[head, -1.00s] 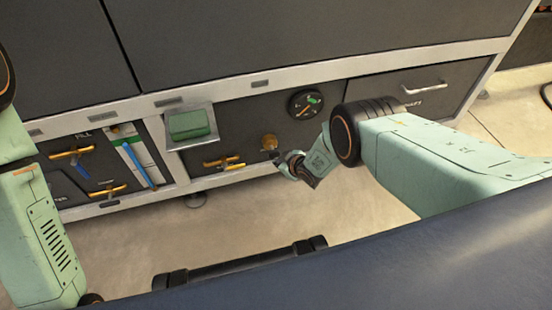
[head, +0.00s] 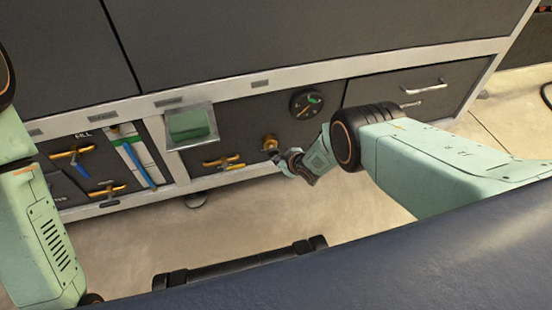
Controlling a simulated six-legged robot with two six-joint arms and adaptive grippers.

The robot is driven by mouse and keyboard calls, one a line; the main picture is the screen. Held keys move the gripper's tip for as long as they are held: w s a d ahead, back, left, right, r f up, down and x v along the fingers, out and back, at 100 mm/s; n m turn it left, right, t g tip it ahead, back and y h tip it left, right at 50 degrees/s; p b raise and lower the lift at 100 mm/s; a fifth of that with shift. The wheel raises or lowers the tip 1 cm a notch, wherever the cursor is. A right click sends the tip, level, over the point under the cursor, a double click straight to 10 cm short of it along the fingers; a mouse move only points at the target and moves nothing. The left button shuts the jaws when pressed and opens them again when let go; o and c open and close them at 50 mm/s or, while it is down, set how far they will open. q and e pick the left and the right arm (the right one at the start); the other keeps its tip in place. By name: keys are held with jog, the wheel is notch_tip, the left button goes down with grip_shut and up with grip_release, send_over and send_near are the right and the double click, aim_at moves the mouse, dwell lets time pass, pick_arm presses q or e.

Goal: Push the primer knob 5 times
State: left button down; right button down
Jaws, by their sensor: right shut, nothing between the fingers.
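The primer knob (head: 269,141) is a small round brass-coloured knob on the dark lower panel of the washer, below and left of the round gauge. My right gripper (head: 277,157) is shut and empty. Its tip is at the lower right edge of the knob; I cannot tell whether it touches. The gripper covers a little of the panel just under the knob. My left arm stands at the left edge of the head view, and its gripper is out of view.
The round gauge (head: 306,103) is above right of the knob. A brass valve handle (head: 224,162) is to its left, below a green box (head: 188,126) in a metal frame. A drawer handle (head: 426,88) is at the right. More brass handles and a blue-and-white tube (head: 138,160) are farther left.

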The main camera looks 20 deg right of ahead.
jog(key=shift+w+r, duration=0.15)
jog(key=shift+w, duration=0.45)
dwell(0.4)
jog(key=s+p, duration=0.3)
jog(key=s, duration=0.1)
jog(key=shift+s+d+p, duration=0.1)
jog(key=shift+p, duration=0.2)
dwell(0.5)
jog(key=s+p, duration=0.3)
jog(key=s, duration=0.2)
jog(key=shift+d, duration=0.1)
